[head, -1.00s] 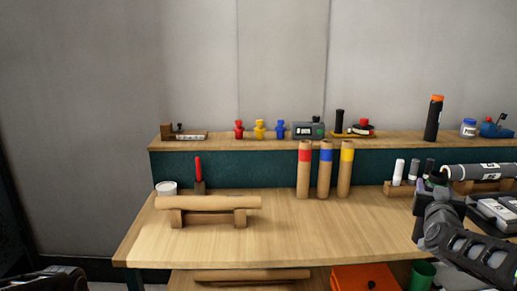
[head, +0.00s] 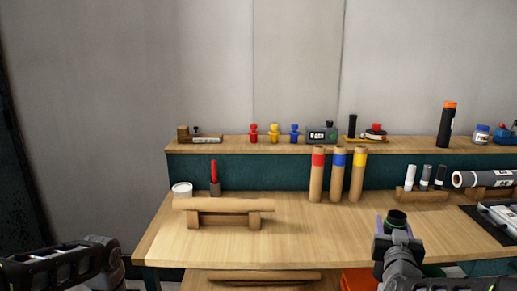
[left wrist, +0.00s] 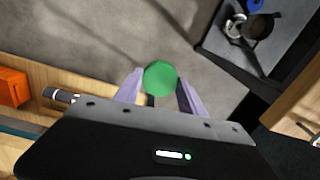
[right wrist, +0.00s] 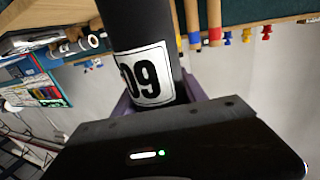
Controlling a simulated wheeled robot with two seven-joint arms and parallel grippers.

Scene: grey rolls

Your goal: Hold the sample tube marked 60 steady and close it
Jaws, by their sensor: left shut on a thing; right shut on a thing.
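The dark sample tube (right wrist: 140,35) fills the middle of the right wrist view, with a white label whose digits appear turned over, consistent with 60. My right gripper (right wrist: 160,98) is shut on it. In the head view the tube (head: 396,217) stands about upright above the front right of the bench, its top showing a green ring around a dark mouth. My left gripper (left wrist: 160,92) is shut on a round green cap (left wrist: 160,78) in the left wrist view. In the head view my left arm is low at the left, apart from the tube; its cap is not visible there.
The wooden bench (head: 310,240) is mostly clear in front. A rack (head: 422,195) holds three small tubes at right, beside a large grey roll (head: 485,178). Red, blue and yellow-banded tubes stand at the back.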

